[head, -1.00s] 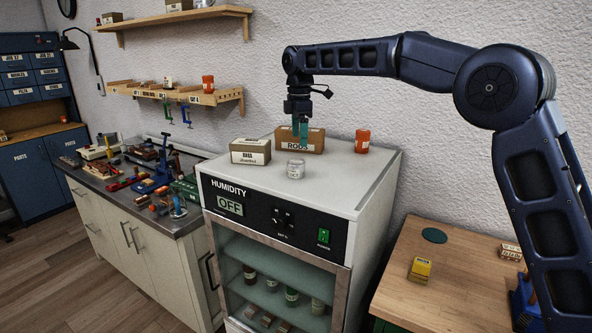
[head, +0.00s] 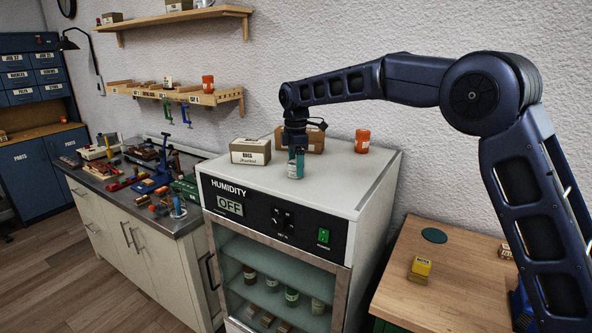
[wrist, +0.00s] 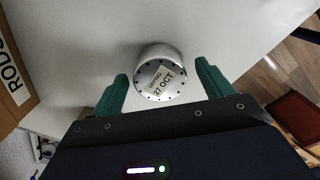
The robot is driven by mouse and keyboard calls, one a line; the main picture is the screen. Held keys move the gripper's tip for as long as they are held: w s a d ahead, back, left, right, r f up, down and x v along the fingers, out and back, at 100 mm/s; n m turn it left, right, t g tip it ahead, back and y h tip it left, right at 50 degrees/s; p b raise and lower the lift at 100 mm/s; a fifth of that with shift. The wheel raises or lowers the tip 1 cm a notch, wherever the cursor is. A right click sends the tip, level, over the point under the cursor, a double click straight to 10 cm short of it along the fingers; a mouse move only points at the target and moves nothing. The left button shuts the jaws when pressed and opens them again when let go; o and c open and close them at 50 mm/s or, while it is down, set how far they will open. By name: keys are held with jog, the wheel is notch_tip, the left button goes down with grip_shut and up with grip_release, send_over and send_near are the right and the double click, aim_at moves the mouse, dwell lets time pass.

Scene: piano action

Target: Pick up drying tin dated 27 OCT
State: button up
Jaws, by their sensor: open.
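The drying tin (wrist: 160,76) is a small round silver tin. Its label reads "DRYING 27 OCT" in the wrist view. It stands upright on the white top of the humidity cabinet (head: 330,195). My gripper (wrist: 164,85) points down with its green fingers open, one on each side of the tin in the wrist view. I cannot tell whether either finger touches it. In the head view my gripper (head: 296,172) is low over the cabinet top and covers most of the tin.
A box (head: 250,151) labelled "BRASS" stands to the left, and a cardboard "RODS" box (head: 316,141) stands behind my gripper. An orange jar (head: 362,141) is at the back right. The cabinet top's front right is clear.

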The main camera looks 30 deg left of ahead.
jog(key=shift+f, duration=0.7)
jog(key=c, duration=1.1)
